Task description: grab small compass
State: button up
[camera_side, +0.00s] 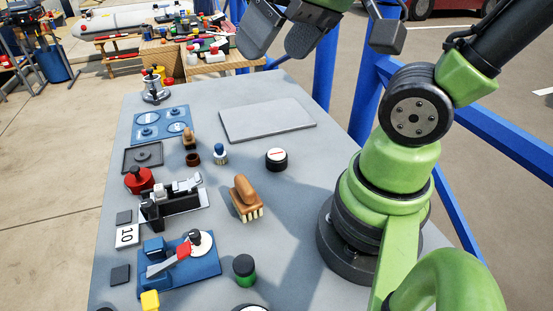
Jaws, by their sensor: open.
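The small compass (276,158) looks like a short black cylinder with a white top face and a red line across it. It stands flat on the grey table, right of the middle, below the flat grey plate. My gripper (282,47) is at the top of the view, with its two dark, broad fingers spread apart and nothing seen between them. It is well above the table and apart from the compass. The top of the gripper is cut off by the picture edge.
A wooden brush (246,197) lies left of and below the compass, and a small blue-topped brush (220,154) stands to its left. A flat grey plate (267,119) lies above it. A green-and-black knob (244,268) stands lower down. Table between compass and my base is clear.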

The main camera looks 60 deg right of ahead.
jog(key=w+d+f+n+g, duration=0.2)
jog(key=d+f, duration=0.2)
jog(key=f, duration=0.2)
jog(key=w+d+f+n+g+h, duration=0.1)
jog(key=w+d+f+n+g, duration=0.1)
jog(key=d+f, duration=0.2)
jog(key=w+d+f+n+g, duration=0.2)
jog(key=d+f, duration=0.3)
jog(key=f, duration=0.4)
jog(key=shift+w+f, duration=0.25)
jog(key=shift+w, duration=0.35)
send_over(277, 153)
jog(key=f, duration=0.4)
jog(key=shift+w+f, duration=0.1)
jog(key=shift+w, duration=0.15)
jog(key=shift+s+f, duration=0.15)
jog(key=shift+f, duration=1.5)
jog(key=shift+s+f, duration=0.1)
jog(key=shift+f, duration=1.5)
jog(key=c, duration=1.1)
jog(key=shift+o, duration=0.2)
jog(key=shift+r, duration=0.1)
